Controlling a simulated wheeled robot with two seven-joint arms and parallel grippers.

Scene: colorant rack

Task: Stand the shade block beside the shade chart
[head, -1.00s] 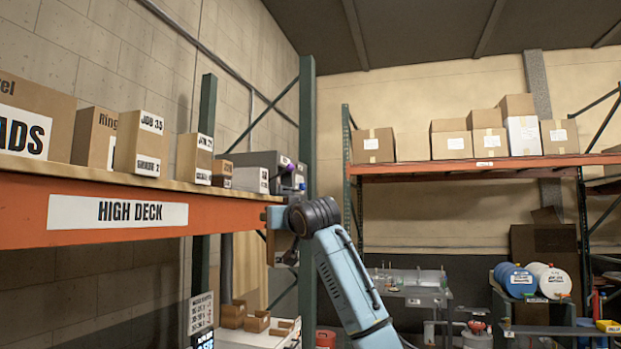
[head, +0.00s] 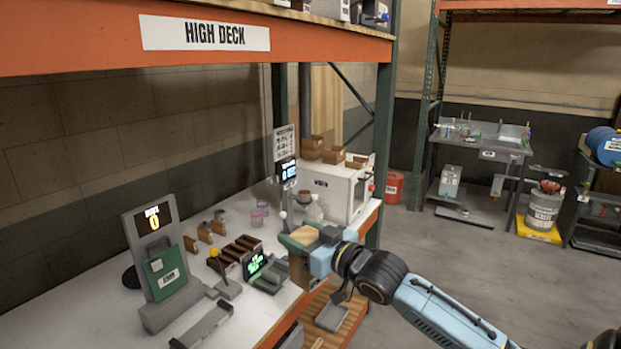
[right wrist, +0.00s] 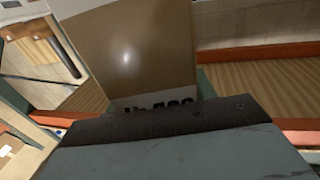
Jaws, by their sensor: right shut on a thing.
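My right gripper (head: 308,252) is shut on a brown block (head: 303,236), which looks like the shade block. It is held at the right front edge of the white workbench. In the right wrist view the block (right wrist: 135,50) fills the upper middle, with a white label at its gripper end that is cut off and unreadable. A white card with rows of dark print (head: 285,146), probably the shade chart, stands at the back of the bench above a small dark display. It is behind the held block. My left gripper is not in view.
The orange High Deck beam (head: 100,50) crosses above the bench. A white oven-like box (head: 327,190) stands behind the gripper. A grey stand with a green panel (head: 165,270), a dark slotted rack (head: 236,250) and a lit green display (head: 258,265) stand to the left.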

